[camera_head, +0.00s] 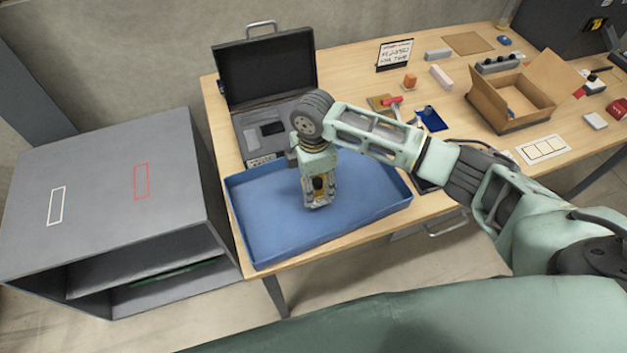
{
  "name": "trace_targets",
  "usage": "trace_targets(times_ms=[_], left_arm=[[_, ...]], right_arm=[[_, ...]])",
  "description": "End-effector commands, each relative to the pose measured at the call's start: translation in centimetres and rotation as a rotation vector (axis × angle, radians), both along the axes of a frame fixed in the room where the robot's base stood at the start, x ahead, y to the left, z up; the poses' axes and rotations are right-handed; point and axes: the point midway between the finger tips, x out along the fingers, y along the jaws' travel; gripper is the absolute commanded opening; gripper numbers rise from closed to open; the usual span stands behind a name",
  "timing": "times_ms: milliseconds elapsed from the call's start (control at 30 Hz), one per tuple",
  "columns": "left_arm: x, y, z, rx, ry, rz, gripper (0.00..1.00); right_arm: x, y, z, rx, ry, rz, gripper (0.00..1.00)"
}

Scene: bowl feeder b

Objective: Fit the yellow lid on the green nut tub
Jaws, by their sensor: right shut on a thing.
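My right gripper (318,203) points down over the middle of the blue tray (262,235). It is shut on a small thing. I cannot make out the green nut tub anywhere; the gripper and forearm hide part of the tray and table. The visible tray floor looks bare. My left gripper is not in view.
An open black case (266,75) stands behind the tray. An open cardboard box (515,95), an orange block (410,80) and several small items lie at the back and right of the table. A grey cabinet (105,190) stands at the left.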

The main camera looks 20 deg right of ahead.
Motion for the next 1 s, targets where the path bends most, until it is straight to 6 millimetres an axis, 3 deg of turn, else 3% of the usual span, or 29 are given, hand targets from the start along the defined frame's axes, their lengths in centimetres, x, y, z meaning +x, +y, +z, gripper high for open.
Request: trace_targets(times_ms=[233,633,767,1000], left_arm=[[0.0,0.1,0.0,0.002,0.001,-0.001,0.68],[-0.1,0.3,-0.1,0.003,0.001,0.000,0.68],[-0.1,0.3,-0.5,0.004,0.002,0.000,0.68],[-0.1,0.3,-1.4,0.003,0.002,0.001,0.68]], right_arm=[[0.0,0.0,-0.1,0.000,0.001,0.000,0.73],[0.0,0.0,0.6,0.000,0.000,0.000,0.73],[0.1,0.0,2.6,0.001,-0.004,0.001,0.73],[0.2,0.0,7.8,0.001,-0.004,0.000,0.73]])
